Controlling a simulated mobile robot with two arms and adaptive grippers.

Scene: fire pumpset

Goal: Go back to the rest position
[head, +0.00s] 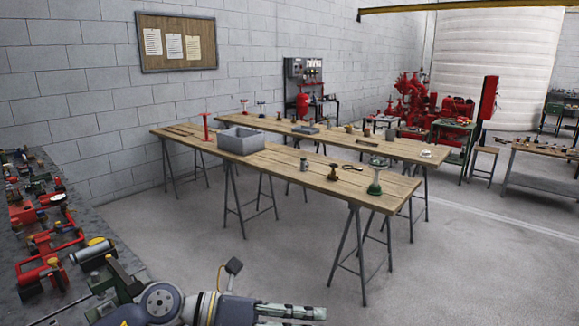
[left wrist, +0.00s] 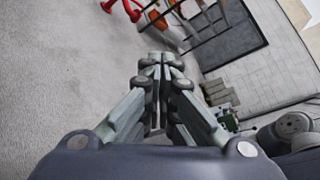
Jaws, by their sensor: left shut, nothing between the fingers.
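My left arm comes in at the bottom of the head view, and its gripper (head: 290,311) points to the right, low over the floor and in front of the tables. In the left wrist view the two fingers of the left gripper (left wrist: 160,62) lie together and hold nothing. That view shows bare grey floor and, at upper right, a pale block wall turned sideways. My right gripper is in neither view.
A dark bench (head: 95,222) with red valves and pipe parts runs along the left. Two wooden trestle tables stand mid-room; the nearer table (head: 290,172) carries a grey bin (head: 241,140) and several fittings. Red pump equipment (head: 425,100) stands behind. Floor between bench and tables is clear.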

